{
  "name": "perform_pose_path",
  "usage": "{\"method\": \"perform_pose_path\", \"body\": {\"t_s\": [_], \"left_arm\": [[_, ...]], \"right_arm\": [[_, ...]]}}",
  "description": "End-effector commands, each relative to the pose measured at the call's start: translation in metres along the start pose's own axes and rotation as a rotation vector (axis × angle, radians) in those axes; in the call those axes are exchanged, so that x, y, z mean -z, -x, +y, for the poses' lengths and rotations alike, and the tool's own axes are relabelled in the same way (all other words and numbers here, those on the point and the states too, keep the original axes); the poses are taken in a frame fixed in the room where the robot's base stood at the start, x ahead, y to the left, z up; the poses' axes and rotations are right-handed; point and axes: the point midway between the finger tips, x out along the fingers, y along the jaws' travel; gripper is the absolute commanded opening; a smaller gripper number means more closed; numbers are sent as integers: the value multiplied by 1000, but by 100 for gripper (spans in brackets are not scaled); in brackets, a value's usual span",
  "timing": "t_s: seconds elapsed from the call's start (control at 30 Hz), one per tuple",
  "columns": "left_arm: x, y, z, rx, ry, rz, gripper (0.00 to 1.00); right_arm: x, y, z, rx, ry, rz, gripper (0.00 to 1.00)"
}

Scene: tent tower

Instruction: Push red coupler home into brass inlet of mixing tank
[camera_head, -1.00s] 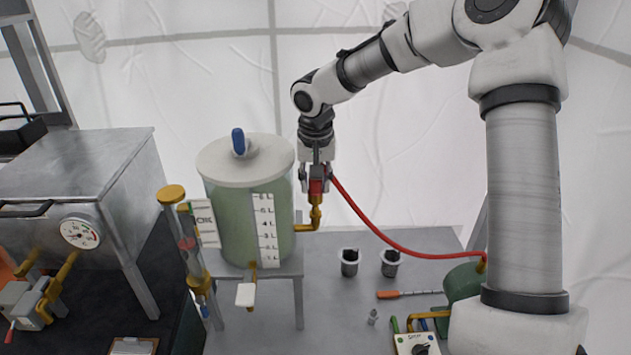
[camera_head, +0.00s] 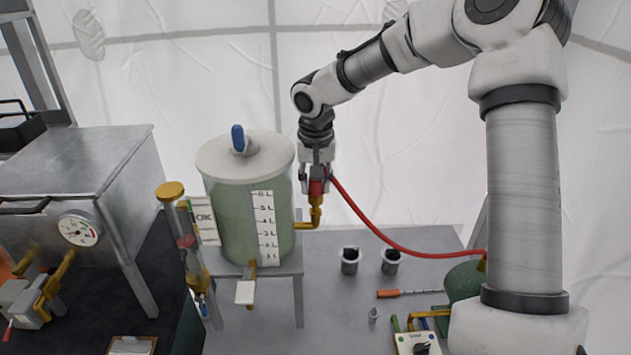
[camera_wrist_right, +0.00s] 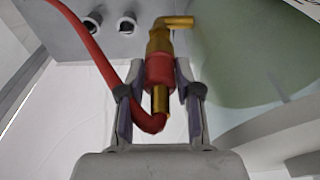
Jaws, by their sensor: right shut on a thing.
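The mixing tank (camera_head: 235,210) is a clear cylinder of green liquid with a white lid, on a small stand. Its brass inlet (camera_head: 315,214) bends up at the tank's right side and also shows in the right wrist view (camera_wrist_right: 162,40). The red coupler (camera_wrist_right: 160,70) meets the upright end of the inlet, in line with it; how deep it sits I cannot tell. My right gripper (camera_wrist_right: 160,88) points down from above, its fingers shut on the coupler's two sides. In the head view the coupler (camera_head: 316,187) is partly hidden by the fingers. My left gripper is not in view.
A red hose (camera_head: 390,243) runs from the coupler down to a green cylinder (camera_head: 465,283). Two grey cups (camera_head: 349,262) and an orange-handled screwdriver (camera_head: 388,294) are on the table. A metal box with a gauge (camera_head: 78,230) stands left; a brass-capped column (camera_head: 172,190) stands beside the tank.

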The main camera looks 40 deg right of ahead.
Motion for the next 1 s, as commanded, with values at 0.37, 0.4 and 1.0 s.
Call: {"method": "perform_pose_path", "body": {"t_s": [0.37, 0.4, 1.0], "left_arm": [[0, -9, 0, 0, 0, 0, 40], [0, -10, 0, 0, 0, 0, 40], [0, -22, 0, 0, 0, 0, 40]], "right_arm": [[-2, -10, 0, 0, 0, 0, 0], [-2, -12, 0, 0, 0, 0, 0], [-4, -26, 0, 0, 0, 0, 0]]}}
